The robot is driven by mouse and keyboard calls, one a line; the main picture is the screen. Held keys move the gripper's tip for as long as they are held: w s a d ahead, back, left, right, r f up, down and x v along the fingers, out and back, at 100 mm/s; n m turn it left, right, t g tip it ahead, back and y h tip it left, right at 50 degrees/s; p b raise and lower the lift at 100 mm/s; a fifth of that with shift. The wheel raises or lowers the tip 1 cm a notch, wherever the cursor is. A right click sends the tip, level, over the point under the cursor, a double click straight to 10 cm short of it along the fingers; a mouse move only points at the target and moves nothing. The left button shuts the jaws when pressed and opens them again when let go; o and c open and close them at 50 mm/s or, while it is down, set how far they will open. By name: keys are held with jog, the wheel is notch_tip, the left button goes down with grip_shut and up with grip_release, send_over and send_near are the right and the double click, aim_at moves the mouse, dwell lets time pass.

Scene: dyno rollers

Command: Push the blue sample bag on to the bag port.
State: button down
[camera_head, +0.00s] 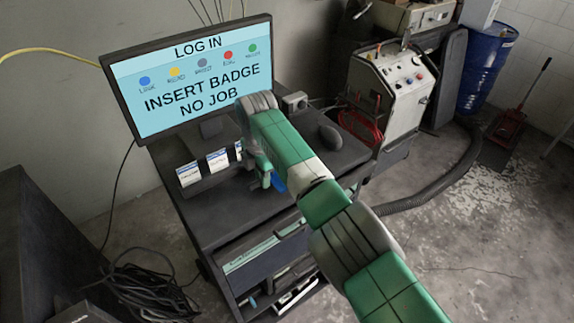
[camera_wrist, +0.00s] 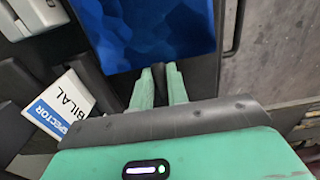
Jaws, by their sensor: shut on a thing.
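The blue sample bag (camera_wrist: 145,35) fills the upper middle of the wrist view, just beyond the fingertips. My gripper (camera_wrist: 160,78) has its two green fingers closed on a narrow dark part between them, at the near edge of the bag. In the head view my gripper (camera_head: 265,178) is low over the cart top, and only a small blue piece of the bag (camera_head: 279,182) shows beside it, the rest hidden by my arm. I cannot make out the bag port in either view.
A monitor (camera_head: 195,85) reading "INSERT BADGE NO JOB" stands at the back of the dark cart (camera_head: 225,210). White badges (camera_head: 189,174) stand in front of it; one badge (camera_wrist: 60,108) is close in the wrist view. A mouse (camera_head: 330,136) lies at the right.

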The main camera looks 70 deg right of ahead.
jog(key=shift+r+p, duration=2.15)
jog(key=shift+r, duration=0.55)
